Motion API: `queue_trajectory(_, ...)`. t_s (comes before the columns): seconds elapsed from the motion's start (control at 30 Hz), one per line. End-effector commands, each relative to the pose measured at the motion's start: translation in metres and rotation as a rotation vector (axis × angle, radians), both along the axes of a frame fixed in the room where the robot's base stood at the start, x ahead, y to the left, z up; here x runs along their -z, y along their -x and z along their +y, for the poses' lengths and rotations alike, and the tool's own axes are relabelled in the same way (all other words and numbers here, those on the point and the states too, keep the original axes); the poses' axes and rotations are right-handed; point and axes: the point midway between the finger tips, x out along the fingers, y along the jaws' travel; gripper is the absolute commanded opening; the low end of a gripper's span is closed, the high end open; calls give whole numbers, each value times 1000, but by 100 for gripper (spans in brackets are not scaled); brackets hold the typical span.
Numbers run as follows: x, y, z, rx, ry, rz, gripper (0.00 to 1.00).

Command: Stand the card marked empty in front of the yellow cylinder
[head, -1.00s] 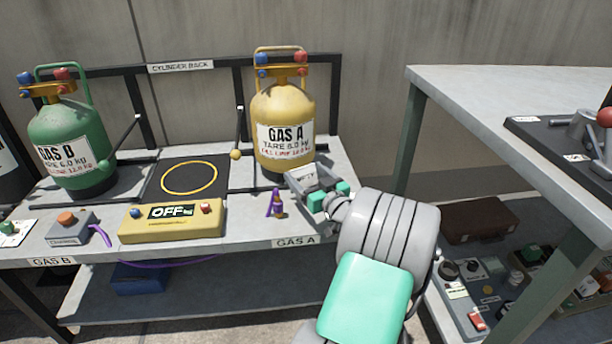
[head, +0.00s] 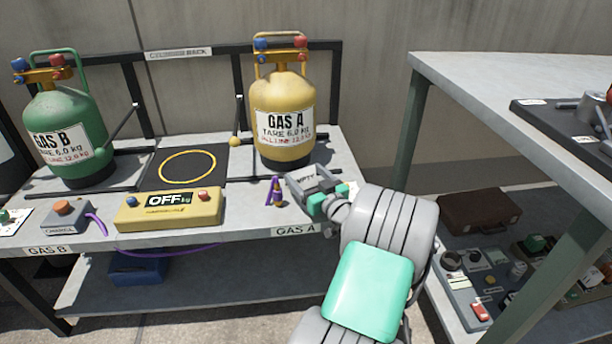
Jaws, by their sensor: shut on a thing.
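The yellow cylinder (head: 283,95), labelled GAS A, stands upright at the back of the rack bench. My gripper (head: 312,184) is just in front of it and to its right, low over the bench top. The card is partly hidden by the fingers. I cannot tell whether its lower edge touches the bench.
A small purple and yellow item (head: 276,191) stands just left of my gripper. A yellow scale display (head: 169,209) reading OFF, a ringed black plate (head: 187,167) and a green cylinder (head: 65,130) lie further left. A grey table (head: 480,90) stands at right.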

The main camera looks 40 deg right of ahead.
Motion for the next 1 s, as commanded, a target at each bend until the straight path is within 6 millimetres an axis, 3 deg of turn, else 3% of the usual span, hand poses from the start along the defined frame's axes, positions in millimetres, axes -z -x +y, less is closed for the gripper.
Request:
queue_trajectory(0.3, 7, 0, 0, 0, 0, 0, 42)
queue_trajectory(0.33, 7, 0, 0, 0, 0, 0, 82)
queue_trajectory(0.57, 6, 0, 0, 1, 1, 0, 100)
queue_trajectory(0.83, 6, 4, -2, 5, 1, 1, 100)
queue_trajectory(1.0, 4, 30, 2, 11, -1, 1, 100)
